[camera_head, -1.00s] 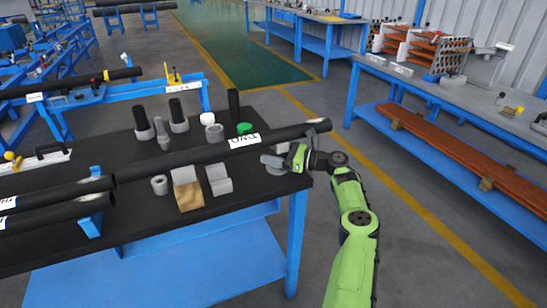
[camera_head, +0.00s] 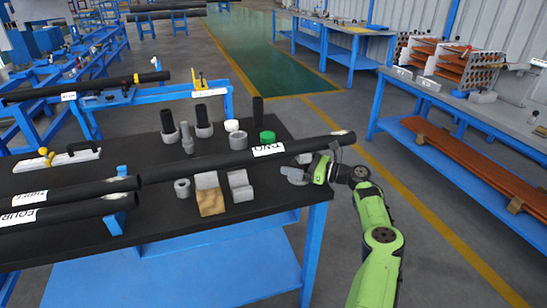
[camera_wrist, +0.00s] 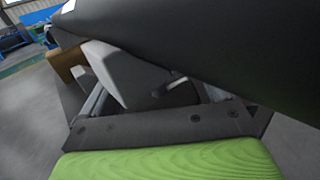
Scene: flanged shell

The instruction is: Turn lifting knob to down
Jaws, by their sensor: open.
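I cannot pick out a thing that is surely the lifting knob. A small yellow knob (camera_head: 43,151) sits on a white fixture at the left in the head view. A yellow upright piece (camera_head: 199,80) stands on a blue rail farther back. My gripper (camera_head: 300,172) is at the right end of the black table, just below the end of a long black pipe (camera_head: 250,153), away from both yellow parts. In the wrist view my gripper (camera_wrist: 155,98) is open, with a grey block (camera_wrist: 130,75) showing beyond its fingers. The pipe (camera_wrist: 220,40) covers the upper right there.
The black table (camera_head: 170,228) carries grey collars, black cylinders, a white cap (camera_head: 232,125), a green cap (camera_head: 268,136) and a tan block (camera_head: 211,201). More labelled pipes (camera_head: 75,190) lie at left. A workbench (camera_head: 470,104) stands at right, with open floor between.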

